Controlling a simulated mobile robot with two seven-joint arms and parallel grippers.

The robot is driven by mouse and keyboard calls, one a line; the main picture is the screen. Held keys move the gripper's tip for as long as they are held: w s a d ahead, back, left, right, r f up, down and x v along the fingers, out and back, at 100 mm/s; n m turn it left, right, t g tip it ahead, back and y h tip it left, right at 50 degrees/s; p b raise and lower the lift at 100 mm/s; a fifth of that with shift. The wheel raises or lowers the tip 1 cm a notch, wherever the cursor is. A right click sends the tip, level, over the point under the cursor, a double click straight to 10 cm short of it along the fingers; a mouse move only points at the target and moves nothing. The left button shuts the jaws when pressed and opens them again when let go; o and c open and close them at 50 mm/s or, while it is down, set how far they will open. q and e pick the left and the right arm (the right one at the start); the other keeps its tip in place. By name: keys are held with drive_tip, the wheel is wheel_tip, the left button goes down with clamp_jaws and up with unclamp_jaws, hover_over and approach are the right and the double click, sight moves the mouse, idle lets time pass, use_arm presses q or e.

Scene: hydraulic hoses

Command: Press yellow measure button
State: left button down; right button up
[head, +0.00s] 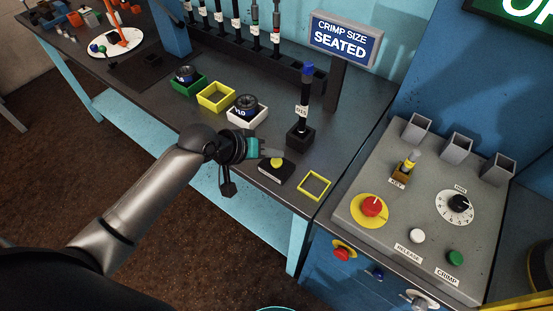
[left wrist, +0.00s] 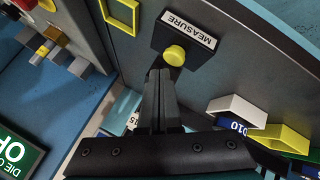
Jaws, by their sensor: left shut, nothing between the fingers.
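The yellow measure button (head: 277,162) sits on a small black box (head: 272,173) near the front edge of the dark bench. In the left wrist view the yellow button (left wrist: 175,55) stands out beside the white MEASURE label (left wrist: 188,30). My left gripper (head: 268,153) is shut and empty, its fingertips right by the button. In the left wrist view the closed fingertips (left wrist: 162,72) end just short of the button in the picture; I cannot tell whether they touch it. My right gripper is not in view.
A yellow square frame (head: 314,185) lies right of the button box. A black stand (head: 300,134) holds an upright hose behind it. White (head: 262,118), yellow and green trays sit to the left. A grey control panel (head: 385,245) with a red button stands at right.

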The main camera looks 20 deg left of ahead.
sight(273, 165)
use_arm(q)
drive_tip(key=shift+f, duration=0.15)
drive_tip(key=shift+f, duration=0.25)
drive_tip(key=shift+f, duration=0.55)
idle(0.6)
idle(0.4)
drive_tip(key=shift+r+p, duration=0.95)
drive_tip(key=shift+p, duration=0.1)
wheel_tip(273, 165, up, 5)
drive_tip(key=p, duration=0.6)
drive_tip(key=shift+r, duration=0.1)
drive_tip(key=shift+s, duration=0.1)
